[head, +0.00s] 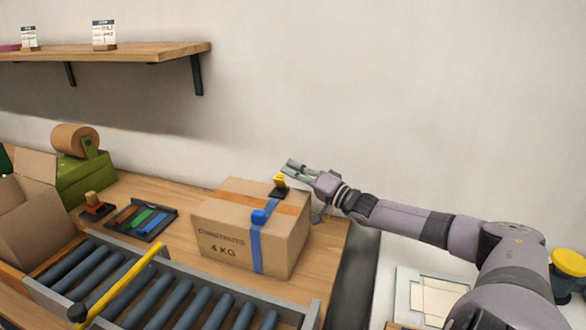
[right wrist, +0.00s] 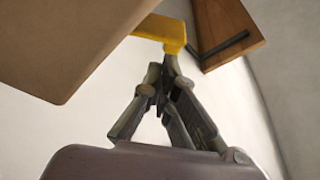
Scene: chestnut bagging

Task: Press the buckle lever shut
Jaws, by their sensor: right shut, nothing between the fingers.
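A closed cardboard box (head: 220,235) marked "4 KG" stands on the workbench, with a blue strap (head: 255,248) down its front. On its top, near the back right edge, is a dark buckle (head: 278,192) with a yellow lever (head: 280,180) that stands raised. My right gripper (head: 288,168) is shut and empty, just above and behind the lever. In the right wrist view its fingertips (right wrist: 170,62) meet just below the yellow lever (right wrist: 165,30); whether they touch it I cannot tell. The box (right wrist: 65,40) fills the upper left there. My left gripper is out of view.
A roller conveyor (head: 165,300) with a yellow bar (head: 125,280) runs in front of the box. A black tray (head: 140,222) of coloured pieces and a green tape dispenser (head: 85,178) stand to the left. A wooden shelf (head: 130,53) hangs above.

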